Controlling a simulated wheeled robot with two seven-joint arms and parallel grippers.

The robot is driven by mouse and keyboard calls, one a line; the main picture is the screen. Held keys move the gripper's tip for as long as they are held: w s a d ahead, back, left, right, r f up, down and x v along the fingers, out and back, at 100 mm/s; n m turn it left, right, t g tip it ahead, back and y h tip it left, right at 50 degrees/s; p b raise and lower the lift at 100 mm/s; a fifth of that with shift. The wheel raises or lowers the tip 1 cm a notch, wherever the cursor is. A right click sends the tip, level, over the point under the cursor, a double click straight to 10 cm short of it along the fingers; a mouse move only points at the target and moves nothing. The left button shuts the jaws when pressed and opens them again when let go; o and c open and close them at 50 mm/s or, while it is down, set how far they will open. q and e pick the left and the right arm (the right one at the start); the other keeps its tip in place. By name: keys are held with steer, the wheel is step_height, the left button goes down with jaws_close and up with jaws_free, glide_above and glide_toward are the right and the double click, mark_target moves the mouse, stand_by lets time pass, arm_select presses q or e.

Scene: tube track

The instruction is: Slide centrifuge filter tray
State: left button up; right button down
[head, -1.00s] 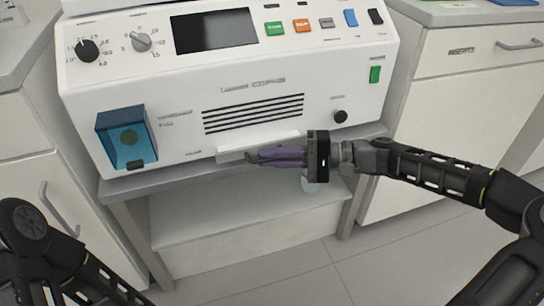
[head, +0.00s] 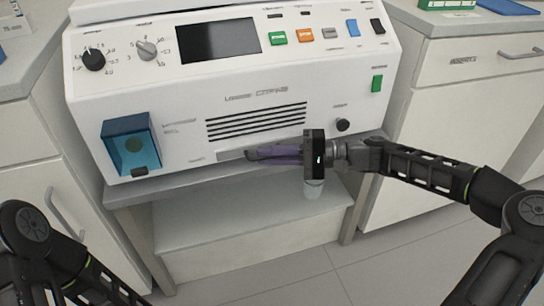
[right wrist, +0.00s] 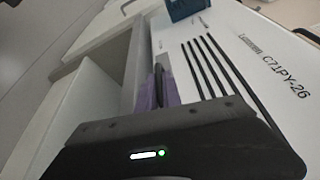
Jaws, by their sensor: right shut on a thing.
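The filter tray (head: 232,155) is a long narrow strip low on the front of the white centrifuge (head: 188,105), below its black vents. It now looks grey and nearly level with the front panel. My right gripper (head: 250,153) comes in from the right with its purple fingers lying along the strip, shut on the tray and covering much of it. In the right wrist view the purple fingers (right wrist: 158,92) are together against the machine's front edge; the tray is mostly hidden there. My left arm shows at lower left, its gripper out of view.
The centrifuge stands on a grey bench (head: 150,190) with an open shelf below. Cabinets flank both sides.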

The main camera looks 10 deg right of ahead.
steer(key=c, duration=1.5)
jaws_free()
steer(key=shift+w, duration=0.25)
steer(key=p+v, duration=0.2)
steer(key=v, duration=0.5)
steer(key=shift+s+d+p, duration=0.2)
steer(key=shift+d+p, duration=0.2)
